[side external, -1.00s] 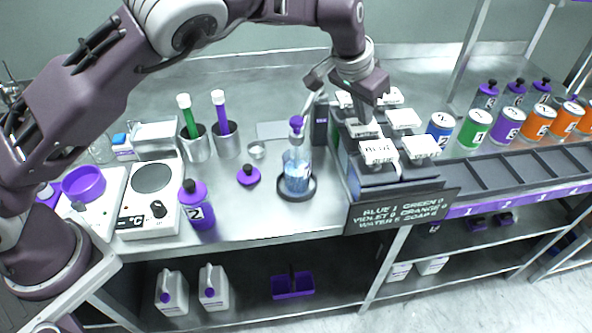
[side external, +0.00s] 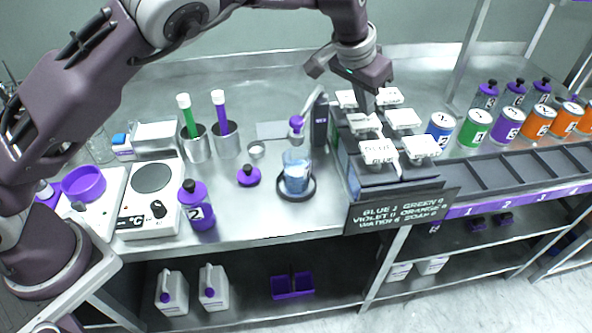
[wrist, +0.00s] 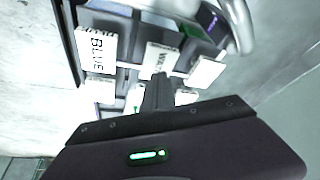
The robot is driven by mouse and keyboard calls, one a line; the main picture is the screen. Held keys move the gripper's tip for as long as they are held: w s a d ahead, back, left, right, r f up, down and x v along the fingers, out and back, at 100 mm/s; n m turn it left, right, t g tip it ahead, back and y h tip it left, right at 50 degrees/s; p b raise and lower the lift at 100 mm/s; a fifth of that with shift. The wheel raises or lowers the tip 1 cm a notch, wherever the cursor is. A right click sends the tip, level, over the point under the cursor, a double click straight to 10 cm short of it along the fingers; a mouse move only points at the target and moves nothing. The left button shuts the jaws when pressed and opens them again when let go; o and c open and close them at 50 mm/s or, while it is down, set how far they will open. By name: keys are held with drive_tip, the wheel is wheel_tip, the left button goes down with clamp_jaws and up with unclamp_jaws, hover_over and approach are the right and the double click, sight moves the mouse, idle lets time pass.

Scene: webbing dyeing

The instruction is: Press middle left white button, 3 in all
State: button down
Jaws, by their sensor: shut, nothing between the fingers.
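The dispenser carries white buttons in two columns on its dark housing (side external: 390,183). The middle left white button (side external: 362,123) lies just below my gripper (side external: 364,108), which points down and is shut and empty. A small gap seems to separate the fingertips from the button, but contact is hard to judge. The front left button (side external: 379,151) and middle right button (side external: 403,118) are beside it. In the wrist view, my shut fingers (wrist: 158,98) reach toward the buttons; one is labelled BLUE (wrist: 96,48), and another, partly readable, begins WAT (wrist: 161,59).
A glass beaker (side external: 296,176) with blue liquid stands on a dark round base left of the dispenser. A counter sign (side external: 402,208) hangs in front; its digits are small. Numbered cans (side external: 475,128) stand right.

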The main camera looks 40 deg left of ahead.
drive_tip(key=s+a+r+n, duration=0.25)
drive_tip(key=a+r, duration=0.35)
drive_tip(key=r, duration=0.5)
drive_tip(key=s+a+r+h, duration=0.1)
drive_tip(key=s+a+r, duration=0.55)
drive_tip(key=s, duration=0.45)
drive_tip(key=s+a+f, duration=0.2)
drive_tip(key=s, duration=0.7)
drive_tip(key=s+a+f+y, duration=0.1)
drive_tip(key=s+a+f, duration=0.1)
drive_tip(key=s, duration=0.7)
drive_tip(key=s+a+f+t+y, duration=0.1)
drive_tip(key=s+a+f, duration=0.1)
drive_tip(key=s, duration=0.7)
drive_tip(key=shift+s, duration=0.3)
